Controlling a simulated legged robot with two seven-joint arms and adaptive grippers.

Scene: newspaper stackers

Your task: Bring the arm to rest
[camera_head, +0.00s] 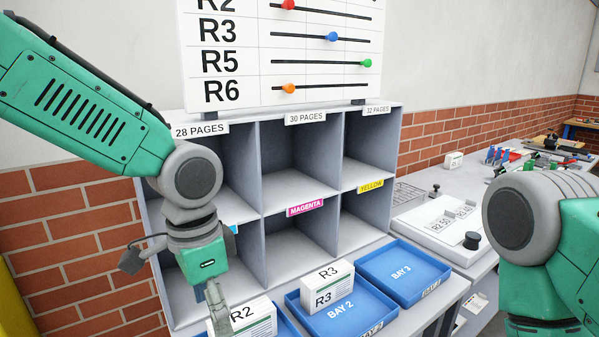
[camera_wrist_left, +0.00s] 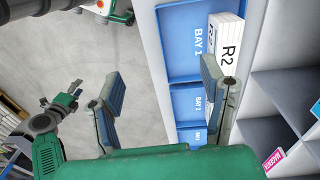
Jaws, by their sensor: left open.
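My left arm comes in from the left in the head view, and its gripper (camera_head: 218,305) hangs down in front of the shelf, by the R2 newspaper stack (camera_head: 258,318). In the left wrist view the two fingers of my left gripper (camera_wrist_left: 163,98) are wide apart with nothing between them. The R2 stack (camera_wrist_left: 228,42) lies in the blue BAY 1 tray (camera_wrist_left: 180,55), beyond the right finger. My right arm shows at the right edge of the head view, its gripper out of frame. In the left wrist view my right gripper (camera_wrist_left: 62,103) is small over the floor.
An R3 stack (camera_head: 328,287) lies in the BAY 2 tray (camera_head: 350,318). The BAY 3 tray (camera_head: 403,272) is empty. Behind stands a grey shelf (camera_head: 255,170) with empty visible compartments, under a board (camera_head: 230,45) of coloured sliders. A cluttered bench (camera_head: 455,205) runs along the right.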

